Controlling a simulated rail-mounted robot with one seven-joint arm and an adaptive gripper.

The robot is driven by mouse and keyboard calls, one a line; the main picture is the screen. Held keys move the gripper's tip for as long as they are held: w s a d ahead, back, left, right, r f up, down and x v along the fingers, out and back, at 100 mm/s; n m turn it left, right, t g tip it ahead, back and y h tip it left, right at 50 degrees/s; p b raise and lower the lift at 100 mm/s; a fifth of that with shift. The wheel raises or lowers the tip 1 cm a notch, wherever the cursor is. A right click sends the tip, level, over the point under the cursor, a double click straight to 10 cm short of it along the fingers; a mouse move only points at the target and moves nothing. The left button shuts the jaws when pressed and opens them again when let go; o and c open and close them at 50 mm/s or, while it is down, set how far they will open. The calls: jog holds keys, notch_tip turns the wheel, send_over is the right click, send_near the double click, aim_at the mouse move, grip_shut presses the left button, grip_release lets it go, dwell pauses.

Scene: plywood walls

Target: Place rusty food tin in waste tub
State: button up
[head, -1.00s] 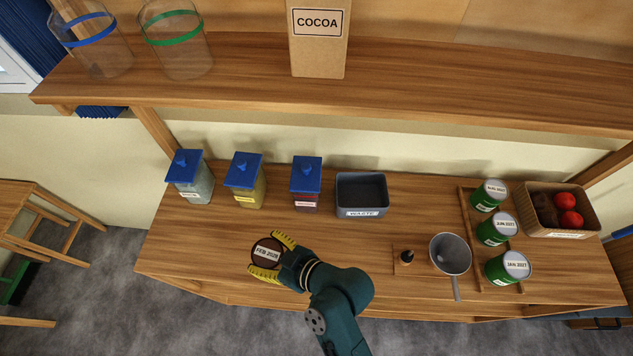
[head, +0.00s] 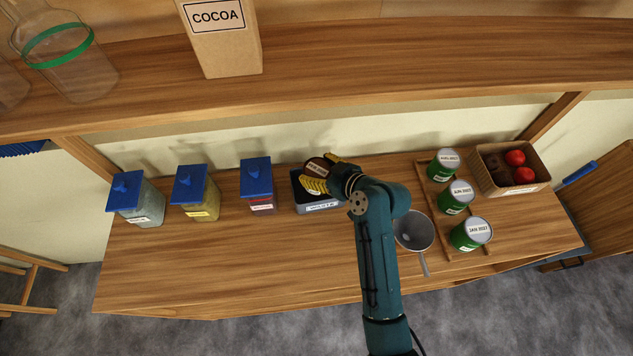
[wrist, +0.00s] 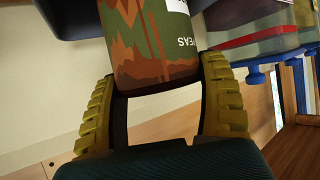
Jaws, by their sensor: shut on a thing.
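The rusty food tin (head: 317,168) has a brown lid with a date label, partly hidden in the head view. My gripper (head: 328,172) has yellow ribbed fingers shut on the tin, one on each side. It holds the tin over the grey waste tub (head: 319,207), whose front label is partly covered. I cannot tell how far the tin's bottom is from the tub. A dark edge shows behind the tin in the wrist view.
Blue-lidded jars (head: 257,187) stand left of the tub. Green tins (head: 455,197) stand on a wooden rack at the right, beside a basket (head: 510,190) with red produce. The shelf (head: 400,60) overhangs behind.

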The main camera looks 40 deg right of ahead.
jog(key=shift+w+d+f, duration=0.1)
jog(key=shift+f, duration=2.1)
jog(key=shift+f+b, duration=0.25)
jog(key=shift+b, duration=0.15)
jog(key=o, duration=1.2)
jog(key=shift+r+p, duration=0.25)
jog(key=shift+p, duration=0.1)
jog(key=v, duration=1.2)
jog(key=shift+f, duration=0.15)
